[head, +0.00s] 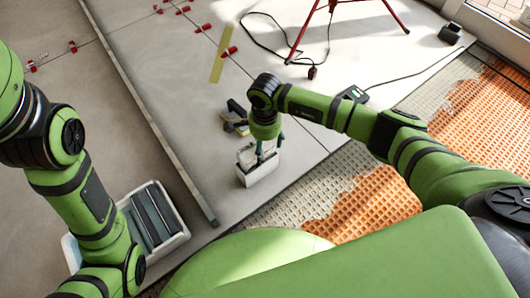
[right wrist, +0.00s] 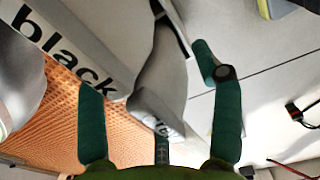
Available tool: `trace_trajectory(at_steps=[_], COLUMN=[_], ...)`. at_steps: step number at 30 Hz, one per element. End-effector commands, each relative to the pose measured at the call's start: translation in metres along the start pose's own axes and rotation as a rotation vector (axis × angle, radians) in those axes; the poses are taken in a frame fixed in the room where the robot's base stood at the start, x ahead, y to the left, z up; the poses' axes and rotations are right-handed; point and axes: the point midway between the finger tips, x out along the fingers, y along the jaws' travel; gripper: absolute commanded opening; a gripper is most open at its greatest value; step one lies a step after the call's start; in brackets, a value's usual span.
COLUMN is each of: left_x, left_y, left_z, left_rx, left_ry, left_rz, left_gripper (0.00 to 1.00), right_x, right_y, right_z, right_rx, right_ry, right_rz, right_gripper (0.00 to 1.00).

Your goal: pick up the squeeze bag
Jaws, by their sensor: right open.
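The squeeze bag appears to be the grey, soft, tapered shape (right wrist: 160,75) in the right wrist view, beside a white box lettered "black" (right wrist: 75,45). In the head view, its pale grey top (head: 245,156) shows at the mouth of a small white box (head: 262,175) on the floor. My right gripper (head: 268,150) points down over this box, its green fingers open. In the right wrist view, the fingers (right wrist: 155,100) stand spread around the bag's near end; I cannot tell whether they touch it. My left gripper is out of view; only my left arm shows.
A white tub (head: 180,238) with grey rollers or slats stands beside my left arm. A dark and yellow tool (head: 235,118) lies just behind the box. A long metal straightedge (head: 150,115) lies left. A red tripod (head: 333,8) and cables are farther back. Orange matting (head: 375,205) lies right.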

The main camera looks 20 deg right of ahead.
Motion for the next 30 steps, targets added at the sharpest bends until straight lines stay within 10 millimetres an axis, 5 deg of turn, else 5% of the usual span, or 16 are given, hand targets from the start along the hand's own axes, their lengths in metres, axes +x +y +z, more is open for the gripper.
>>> trace_trajectory(at_steps=[7,10,11,23,30], left_x=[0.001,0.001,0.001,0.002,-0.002], left_y=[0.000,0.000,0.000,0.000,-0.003], left_z=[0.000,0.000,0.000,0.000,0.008], left_rx=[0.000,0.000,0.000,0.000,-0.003], left_ry=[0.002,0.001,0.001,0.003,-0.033], left_rz=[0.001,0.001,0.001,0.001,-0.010], left_gripper=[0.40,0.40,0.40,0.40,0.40], right_x=[0.001,0.001,0.001,-0.001,-0.021], right_y=[0.000,0.000,0.000,0.000,-0.001], right_z=[0.000,0.000,0.000,0.000,-0.001], right_rx=[0.000,0.000,0.000,0.001,0.001], right_ry=[-0.001,-0.001,-0.001,0.000,0.000], right_rz=[-0.001,-0.001,-0.001,-0.001,-0.004], right_gripper=[0.66,0.26,0.20,0.20,0.20])
